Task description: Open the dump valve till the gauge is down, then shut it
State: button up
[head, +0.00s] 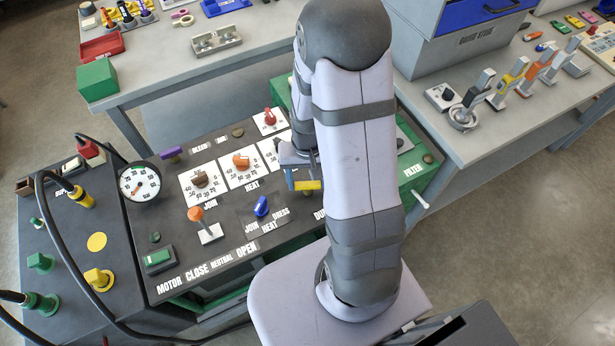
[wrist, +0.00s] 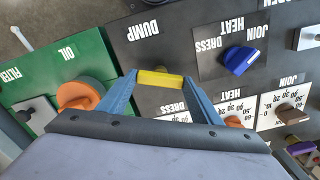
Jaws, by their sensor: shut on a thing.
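The dump valve's yellow handle (head: 309,186) is beside the partly hidden DUMP label on the dark panel. In the wrist view the yellow handle (wrist: 160,79) lies crosswise between my fingertips, and the DUMP label is just above it. My gripper (head: 301,182) reaches down to the panel and is shut on this handle; it also shows in the wrist view (wrist: 158,84). The valve's body under the handle is hidden. The round white gauge (head: 139,182) stands at the panel's left edge. Its orange-red needle is small and its reading is not clear.
A blue join/heat/dress selector (head: 261,206) and an orange-knobbed lever (head: 196,214) are left of my gripper. Dials with brown (head: 200,179), orange (head: 240,160) and red (head: 269,117) knobs are behind. An orange oil cap (wrist: 80,95) is on the green section. Black hoses (head: 62,232) loop at left.

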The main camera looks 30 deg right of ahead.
aim_at(308, 183)
jog(key=n, duration=0.4)
jog(key=shift+n+p, duration=0.3)
jog(key=shift+p, duration=0.1)
dwell(0.4)
jog(key=o, duration=1.1)
jog(key=shift+c, duration=0.2)
jog(key=shift+r, duration=0.15)
jog(key=shift+r+b, duration=0.4)
jog(key=shift+r, duration=3.15)
